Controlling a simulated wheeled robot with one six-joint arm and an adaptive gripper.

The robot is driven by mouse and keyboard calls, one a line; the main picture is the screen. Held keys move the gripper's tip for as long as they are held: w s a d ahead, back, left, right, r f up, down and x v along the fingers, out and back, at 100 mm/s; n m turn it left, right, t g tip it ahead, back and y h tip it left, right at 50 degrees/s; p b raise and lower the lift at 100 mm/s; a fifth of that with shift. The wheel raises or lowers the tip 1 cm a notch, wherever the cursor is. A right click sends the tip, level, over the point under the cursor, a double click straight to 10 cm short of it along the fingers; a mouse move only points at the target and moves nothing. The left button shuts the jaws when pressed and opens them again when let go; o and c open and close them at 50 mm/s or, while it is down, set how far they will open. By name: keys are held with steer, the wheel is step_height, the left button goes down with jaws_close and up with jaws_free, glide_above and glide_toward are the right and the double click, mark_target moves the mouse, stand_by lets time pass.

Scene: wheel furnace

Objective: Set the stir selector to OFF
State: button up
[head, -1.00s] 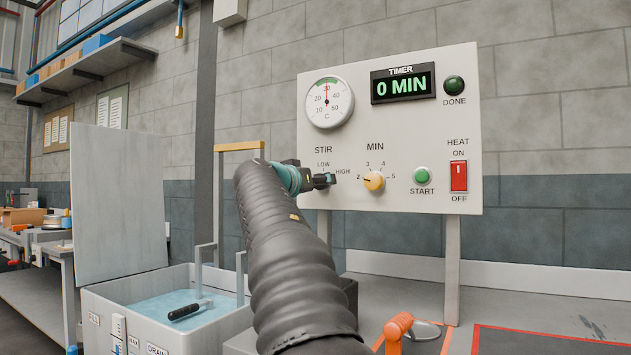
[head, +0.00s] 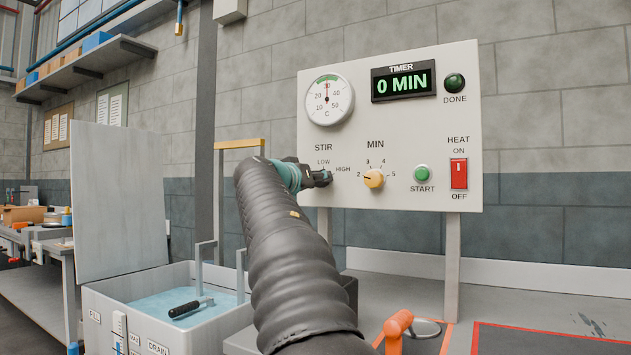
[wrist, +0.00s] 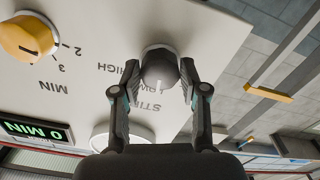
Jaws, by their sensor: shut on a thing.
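The stir selector is a dark round knob (wrist: 161,66) on the pale control panel (wrist: 75,120), which appears upside down in the wrist view. My gripper (wrist: 160,76) has a finger on either side of the knob and is shut on it. A pale pointer mark on the knob seems to face the LOW label, which is partly covered. The HIGH label is beside the knob; I cannot see an OFF label.
A yellow MIN knob (head: 373,179) sits close to the right of my gripper. Farther right are the green START button (head: 422,173) and red HEAT switch (head: 459,173). The timer (head: 403,82) reads 0 MIN. A water tank (head: 190,340) stands at lower left.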

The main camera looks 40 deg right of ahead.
steer(key=n+p, duration=0.1)
steer(key=n, duration=1)
steer(key=shift+s, duration=0.1)
steer(key=shift+n, duration=0.4)
steer(key=o, duration=1.1)
steer(key=v, duration=1.2)
